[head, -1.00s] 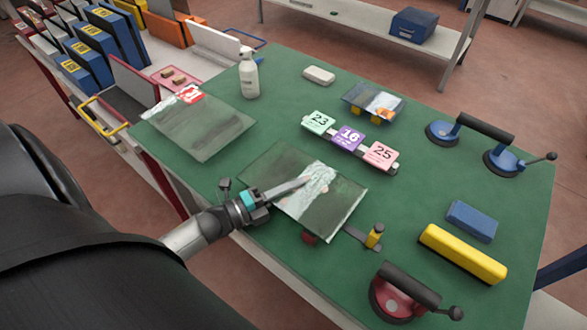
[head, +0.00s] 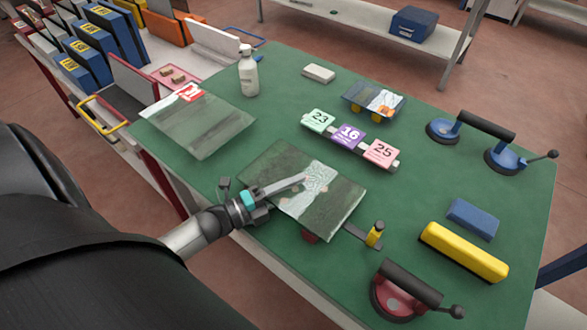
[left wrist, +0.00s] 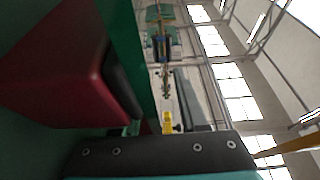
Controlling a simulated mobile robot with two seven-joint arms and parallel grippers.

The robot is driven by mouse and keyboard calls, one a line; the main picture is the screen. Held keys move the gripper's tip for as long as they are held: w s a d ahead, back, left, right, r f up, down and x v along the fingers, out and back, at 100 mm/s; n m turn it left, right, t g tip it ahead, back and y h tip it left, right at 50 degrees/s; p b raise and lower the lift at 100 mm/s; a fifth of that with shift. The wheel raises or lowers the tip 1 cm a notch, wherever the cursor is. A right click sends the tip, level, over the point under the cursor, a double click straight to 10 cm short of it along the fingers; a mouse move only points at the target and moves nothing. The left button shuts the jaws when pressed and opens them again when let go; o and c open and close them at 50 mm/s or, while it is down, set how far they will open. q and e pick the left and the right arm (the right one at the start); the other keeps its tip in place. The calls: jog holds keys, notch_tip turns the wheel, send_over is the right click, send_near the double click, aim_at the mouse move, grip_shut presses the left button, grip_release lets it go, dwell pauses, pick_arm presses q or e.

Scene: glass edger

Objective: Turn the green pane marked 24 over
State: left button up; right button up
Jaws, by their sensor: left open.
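A clear greenish pane (head: 337,204) lies at the middle of the near table edge, with a bright reflection across it. I cannot read a 24 on it. A red block (head: 309,237) shows under its near edge; a red block with a dark pad also fills the left of the left wrist view (left wrist: 55,65). My left gripper (head: 283,192) is open at the pane's near left edge, one finger reaching over its top. The other finger is hidden, and I cannot tell whether either touches the glass. My right gripper is not in view.
Another pane with a red tag (head: 200,130) lies at left. Number cards (head: 350,137) reading 23, 16 and 25 stand behind. A spray bottle (head: 249,75), a blue suction lifter (head: 485,128), a red suction lifter (head: 392,298) and a yellow bar (head: 462,252) also occupy the green table.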

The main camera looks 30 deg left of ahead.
pick_arm(q)
jog(key=shift+s+f, duration=0.1)
jog(key=shift+f, duration=0.05)
jog(key=v, duration=1.5)
jog(key=shift+a, duration=0.2)
